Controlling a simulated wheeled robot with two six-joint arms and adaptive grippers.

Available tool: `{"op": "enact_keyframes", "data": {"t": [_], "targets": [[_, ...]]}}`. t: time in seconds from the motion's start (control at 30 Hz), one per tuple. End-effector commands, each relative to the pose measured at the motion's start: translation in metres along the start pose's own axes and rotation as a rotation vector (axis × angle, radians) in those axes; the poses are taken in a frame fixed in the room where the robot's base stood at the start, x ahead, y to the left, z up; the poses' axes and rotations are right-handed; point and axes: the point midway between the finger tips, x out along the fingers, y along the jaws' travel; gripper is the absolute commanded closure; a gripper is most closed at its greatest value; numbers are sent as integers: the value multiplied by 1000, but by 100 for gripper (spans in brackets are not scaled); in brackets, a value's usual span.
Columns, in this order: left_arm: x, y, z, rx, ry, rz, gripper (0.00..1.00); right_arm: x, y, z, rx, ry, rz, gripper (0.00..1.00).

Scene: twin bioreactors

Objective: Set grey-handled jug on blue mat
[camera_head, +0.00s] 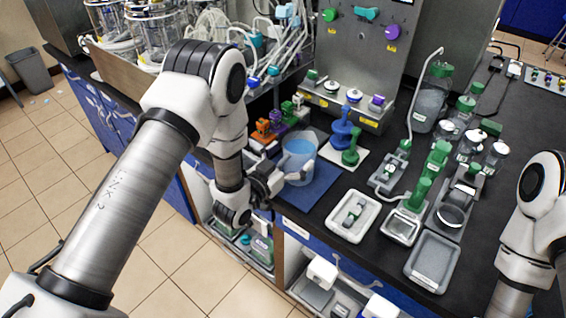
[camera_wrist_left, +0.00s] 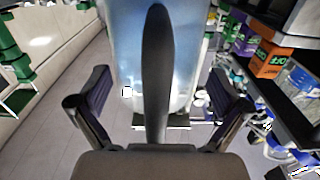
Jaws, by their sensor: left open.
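The jug (camera_head: 298,158) is clear, holds blue liquid and looks upright over the blue mat (camera_head: 316,188) on the black bench. Its base appears to rest on the mat, though my gripper partly hides it. In the left wrist view the jug (camera_wrist_left: 120,50) fills the top middle, with its dark grey handle (camera_wrist_left: 157,75) pointing at the camera. My left gripper (camera_head: 277,183) is at the handle side of the jug. In the wrist view its fingers (camera_wrist_left: 160,95) are spread apart on both sides of the handle, with gaps. My right gripper is out of view.
Orange, purple and green blocks (camera_head: 270,128) stand behind the jug. Blue and green pieces stand on a white plate (camera_head: 358,160) to its right. A white tray (camera_head: 353,217) lies right of the mat. Bottles and an empty grey tray (camera_head: 434,262) are farther right.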

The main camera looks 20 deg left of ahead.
Motion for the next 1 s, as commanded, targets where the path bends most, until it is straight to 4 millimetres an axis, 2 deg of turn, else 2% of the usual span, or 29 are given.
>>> {"op": "enact_keyframes", "data": {"t": [0.17, 0.3, 0.43, 0.53, 0.7, 0.77, 0.87, 0.97, 1.0], "targets": [[-36, -1, 5, -4, -5, -3, 0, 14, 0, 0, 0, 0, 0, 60], [-74, -1, 5, -5, -3, -4, 0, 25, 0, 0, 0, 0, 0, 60], [-100, -1, 3, -5, -4, -3, 0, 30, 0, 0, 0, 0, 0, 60], [-111, 0, 2, -2, -2, -1, 0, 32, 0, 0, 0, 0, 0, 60], [-115, 0, 1, -1, -3, 0, 0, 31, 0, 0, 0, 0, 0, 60], [-116, 1, 9, -4, -37, 0, 0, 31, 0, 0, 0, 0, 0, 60], [-127, 6, 58, -28, -239, -9, 0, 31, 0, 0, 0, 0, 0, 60], [-170, 14, 141, -86, -609, -48, 0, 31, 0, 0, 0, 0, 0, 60], [-197, 18, 173, -118, -776, -76, 0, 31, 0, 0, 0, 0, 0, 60]]}}
